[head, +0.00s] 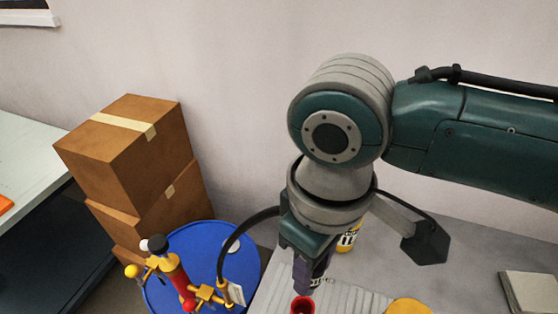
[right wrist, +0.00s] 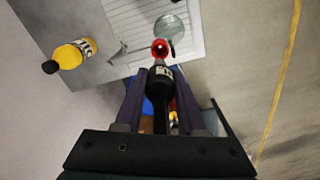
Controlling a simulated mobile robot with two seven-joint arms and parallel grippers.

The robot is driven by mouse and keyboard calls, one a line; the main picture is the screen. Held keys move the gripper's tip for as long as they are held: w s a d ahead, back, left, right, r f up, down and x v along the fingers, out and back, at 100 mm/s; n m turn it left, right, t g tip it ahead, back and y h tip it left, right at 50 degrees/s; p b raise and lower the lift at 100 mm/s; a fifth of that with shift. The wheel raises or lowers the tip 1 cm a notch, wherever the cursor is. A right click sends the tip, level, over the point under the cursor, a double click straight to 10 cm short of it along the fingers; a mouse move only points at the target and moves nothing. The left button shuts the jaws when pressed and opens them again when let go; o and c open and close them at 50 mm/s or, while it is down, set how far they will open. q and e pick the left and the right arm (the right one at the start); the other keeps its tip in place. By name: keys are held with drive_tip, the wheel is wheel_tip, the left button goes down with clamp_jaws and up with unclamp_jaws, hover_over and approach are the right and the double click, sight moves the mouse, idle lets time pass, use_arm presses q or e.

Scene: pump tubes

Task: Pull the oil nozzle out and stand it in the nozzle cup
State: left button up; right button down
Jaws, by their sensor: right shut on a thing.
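The oil nozzle is a black, bottle-like piece with a pale label. In the right wrist view the nozzle (right wrist: 160,90) sits between the fingers of my right gripper (right wrist: 160,115), which is shut on it. Its narrow end points toward a red cup (right wrist: 160,48), which I take as the nozzle cup. In the head view my right gripper (head: 308,277) points down just above the red cup (head: 302,305) at the bottom edge. The nozzle is mostly hidden there; I cannot tell whether its tip touches the cup. My left gripper is out of view.
A blue drum (head: 205,245) with a red and yellow pump (head: 178,275) stands left of the grey worktop (head: 455,270). A black hose (head: 240,232) arcs from the pump toward my gripper. A yellow bottle (right wrist: 72,54) stands nearby. Cardboard boxes (head: 130,150) are stacked behind the drum.

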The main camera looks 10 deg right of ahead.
drive_tip(key=shift+f+b, duration=1.95)
drive_tip(key=shift+f, duration=0.9)
drive_tip(key=shift+p, duration=0.8)
drive_tip(key=shift+f+b, duration=1.8)
drive_tip(key=shift+f, duration=0.55)
drive_tip(key=shift+c, duration=2.2)
unclamp_jaws()
wheel_tip(320, 180, up, 9)
drive_tip(key=shift+f+p, duration=0.1)
drive_tip(key=shift+p, duration=0.6)
drive_tip(key=shift+r, duration=0.55)
